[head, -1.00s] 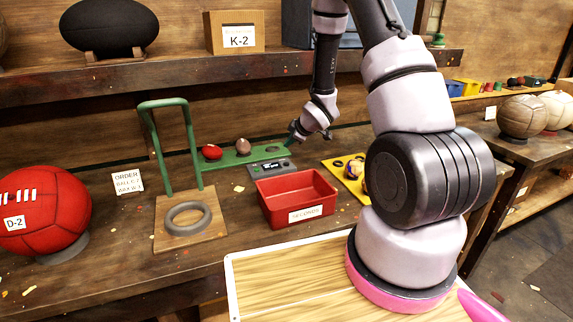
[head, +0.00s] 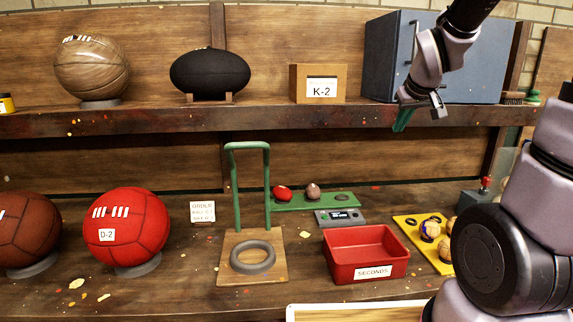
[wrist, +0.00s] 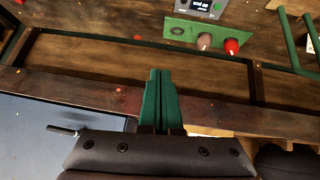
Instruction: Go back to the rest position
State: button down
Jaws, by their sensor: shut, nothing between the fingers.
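My gripper (head: 403,119) is in the upper right of the head view, in front of the blue cabinet at shelf height. Its green fingers are closed together and hold nothing. In the wrist view the green fingers (wrist: 157,98) lie side by side, with the shelf edge behind them. My arm comes down from the top right, and its large grey joint fills the right edge of the head view.
The shelf (head: 160,120) carries a tan ball (head: 92,68), a black ball (head: 210,72), the K-2 box (head: 318,84) and the blue cabinet (head: 385,55). Below are the red SECONDS tray (head: 345,238), the green stand (head: 238,185) and the red D-2 ball (head: 127,225).

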jog(key=s+a+r+m+y, duration=0.1)
jog(key=s+a+r+m, duration=0.1)
jog(key=s, duration=0.7)
jog(key=s+a+r+m+g+y, duration=0.1)
jog(key=s+a+r+m, duration=0.2)
jog(key=s, duration=0.6)
notch_tip(320, 180, up, 2)
jog(key=shift+s+r, duration=0.15)
jog(key=shift+s, duration=0.25)
